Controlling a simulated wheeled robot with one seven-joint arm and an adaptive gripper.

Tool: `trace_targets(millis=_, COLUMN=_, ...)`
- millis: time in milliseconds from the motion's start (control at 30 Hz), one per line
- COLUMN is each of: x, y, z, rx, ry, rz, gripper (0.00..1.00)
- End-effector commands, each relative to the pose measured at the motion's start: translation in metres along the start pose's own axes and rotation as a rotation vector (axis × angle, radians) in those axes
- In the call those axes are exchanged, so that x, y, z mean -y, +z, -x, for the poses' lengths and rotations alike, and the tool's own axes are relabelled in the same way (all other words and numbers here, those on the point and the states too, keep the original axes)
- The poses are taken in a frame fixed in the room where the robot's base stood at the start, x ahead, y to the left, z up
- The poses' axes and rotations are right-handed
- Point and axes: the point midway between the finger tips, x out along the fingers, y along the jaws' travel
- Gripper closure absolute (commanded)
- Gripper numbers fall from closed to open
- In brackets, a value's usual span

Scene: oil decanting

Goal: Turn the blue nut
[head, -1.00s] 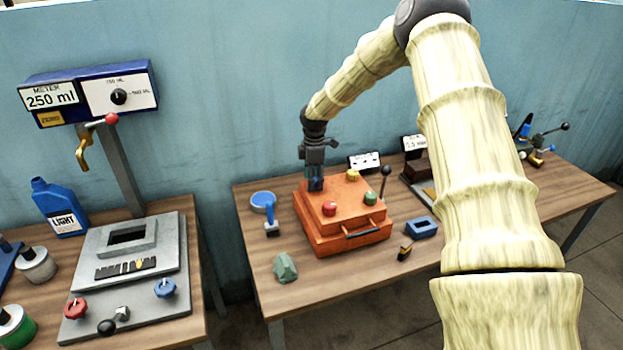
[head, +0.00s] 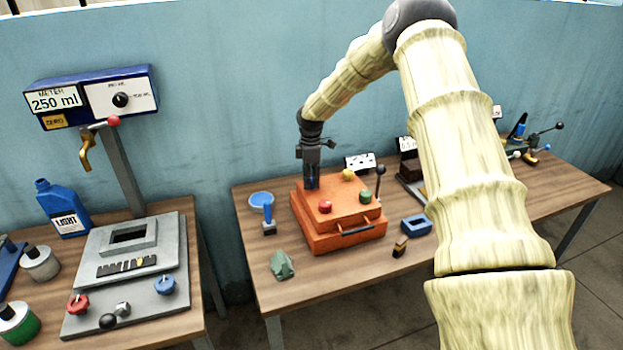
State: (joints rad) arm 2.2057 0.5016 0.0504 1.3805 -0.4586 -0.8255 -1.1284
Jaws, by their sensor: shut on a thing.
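The orange box (head: 345,236) stands on the right-hand wooden table, with coloured nuts on its top. A red nut (head: 325,207), a green nut (head: 365,196) and a yellow nut (head: 348,175) show clearly. My gripper (head: 312,186) points straight down at the box's back left corner. It is shut on the blue nut there. The nut is almost wholly hidden by the fingers, and only dark blue shows at their tips, so its angle cannot be told.
A black-knobbed lever (head: 380,182) rises at the box's right. A blue round-topped tool (head: 262,200) stands left of the box, a green lump (head: 282,265) in front. A blue block (head: 416,224) lies right. The metering stand (head: 125,265) is on the left table.

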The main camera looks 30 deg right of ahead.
Motion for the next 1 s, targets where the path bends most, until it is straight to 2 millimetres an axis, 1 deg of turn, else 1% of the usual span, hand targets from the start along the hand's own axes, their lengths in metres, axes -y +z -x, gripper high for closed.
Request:
trace_targets(millis=33, x=0.0023, y=0.0005, z=-0.0041, rx=0.003, ry=-0.006, rz=-0.025, gripper=0.88)
trace_targets(millis=267, x=0.0025, y=0.0005, z=-0.0049, rx=0.004, ry=-0.006, rz=-0.204, gripper=0.88)
trace_targets(millis=1000, x=0.0033, y=0.0001, z=-0.0051, rx=0.007, ry=-0.006, rz=-0.909, gripper=0.88)
